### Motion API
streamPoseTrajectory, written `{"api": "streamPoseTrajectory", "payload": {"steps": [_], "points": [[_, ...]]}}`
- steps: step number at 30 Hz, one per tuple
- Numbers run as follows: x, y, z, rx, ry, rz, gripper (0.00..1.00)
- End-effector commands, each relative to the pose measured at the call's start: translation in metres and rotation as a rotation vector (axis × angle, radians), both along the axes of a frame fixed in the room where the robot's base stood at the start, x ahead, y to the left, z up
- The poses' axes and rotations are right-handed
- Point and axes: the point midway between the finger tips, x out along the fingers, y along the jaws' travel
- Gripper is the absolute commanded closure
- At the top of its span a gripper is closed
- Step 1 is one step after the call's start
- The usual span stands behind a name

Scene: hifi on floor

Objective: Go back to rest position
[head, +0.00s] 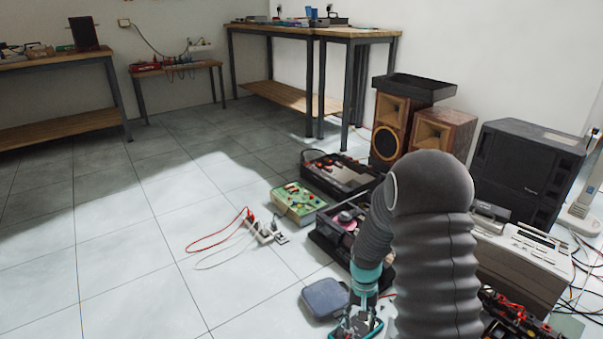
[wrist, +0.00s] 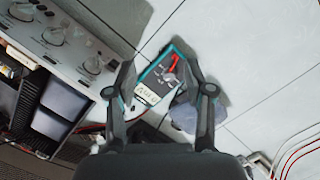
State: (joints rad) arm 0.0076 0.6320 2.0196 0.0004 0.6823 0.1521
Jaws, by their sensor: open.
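My gripper (wrist: 159,65) is open in the wrist view, its two dark fingers apart with nothing held between them. Below and between the fingers lies a handheld meter (wrist: 150,92) with teal edges, a light panel and a red part on it. I cannot tell from this view how far the fingertips are above it. In the head view my arm reaches down, and the teal-edged meter (head: 373,329) shows partly at the bottom, mostly hidden by the arm and gripper.
A grey-blue case (head: 325,298) lies left of the meter. A power strip (head: 260,232) with red and white leads, a green circuit box (head: 299,201) and an open black case (head: 340,174) are on the floor. Speakers (head: 392,125) and a black cabinet (head: 525,170) stand right. Left floor is clear.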

Motion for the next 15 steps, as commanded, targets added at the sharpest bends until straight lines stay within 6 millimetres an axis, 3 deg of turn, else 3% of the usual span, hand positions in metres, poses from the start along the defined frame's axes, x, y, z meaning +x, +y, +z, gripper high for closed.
{"api": "streamPoseTrajectory", "payload": {"steps": [1, 6, 15], "points": [[-0.006, 0.0, 0.021, 0.002, -0.008, 0.012, 0.47], [-0.029, 0.001, 0.083, 0.009, -0.034, 0.051, 0.47], [-0.077, 0.002, 0.185, 0.013, -0.118, 0.108, 0.47]]}}
